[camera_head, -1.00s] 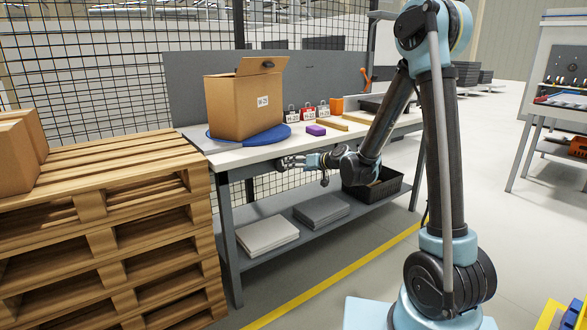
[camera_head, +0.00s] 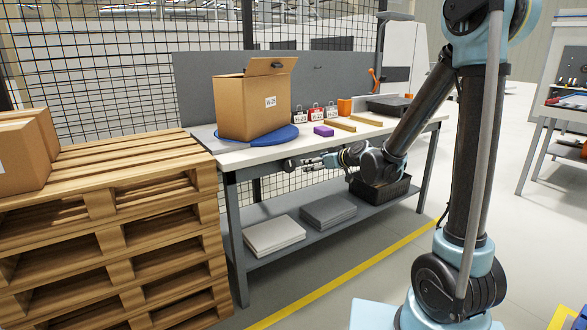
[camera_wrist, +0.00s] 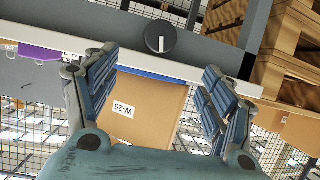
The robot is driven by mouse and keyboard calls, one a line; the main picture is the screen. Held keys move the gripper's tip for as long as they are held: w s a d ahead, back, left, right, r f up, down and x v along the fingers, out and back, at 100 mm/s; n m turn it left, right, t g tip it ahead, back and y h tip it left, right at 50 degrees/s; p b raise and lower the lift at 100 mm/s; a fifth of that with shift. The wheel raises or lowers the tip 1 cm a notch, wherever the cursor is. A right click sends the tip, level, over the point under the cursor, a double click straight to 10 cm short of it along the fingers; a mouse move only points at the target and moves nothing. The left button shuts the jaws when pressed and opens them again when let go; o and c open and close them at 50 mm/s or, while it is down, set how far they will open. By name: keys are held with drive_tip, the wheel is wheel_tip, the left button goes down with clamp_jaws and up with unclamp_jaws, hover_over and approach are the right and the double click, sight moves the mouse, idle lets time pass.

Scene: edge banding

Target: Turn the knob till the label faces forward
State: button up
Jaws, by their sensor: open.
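A dark round knob (camera_wrist: 161,37) with a white pointer line sits on the grey front edge of the workbench. In the head view the knob (camera_head: 290,165) is just left of my gripper (camera_head: 318,161). In the wrist view my gripper (camera_wrist: 159,62) is open and empty, its fingers apart on either side of the knob's line; contact does not show. A cardboard box (camera_head: 238,112) stands on a blue turntable (camera_head: 284,135). Its white W-25 label (camera_head: 270,102) is on the visible side face; the label (camera_wrist: 123,108) appears upside down in the wrist view.
The workbench (camera_head: 238,158) also holds a purple block (camera_head: 323,131), several padlocks and a dark tray (camera_head: 386,104). A wooden pallet stack (camera_head: 110,225) stands close on the left. A black basket (camera_head: 383,190) is on the lower shelf. Floor is clear in front.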

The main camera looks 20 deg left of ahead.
sight(291, 165)
drive_tip(key=x, duration=1.6)
drive_tip(key=shift+w+a+f, duration=0.15)
drive_tip(key=shift+a+f, duration=0.05)
drive_tip(key=shift+a, duration=0.1)
drive_tip(key=c, duration=1.1)
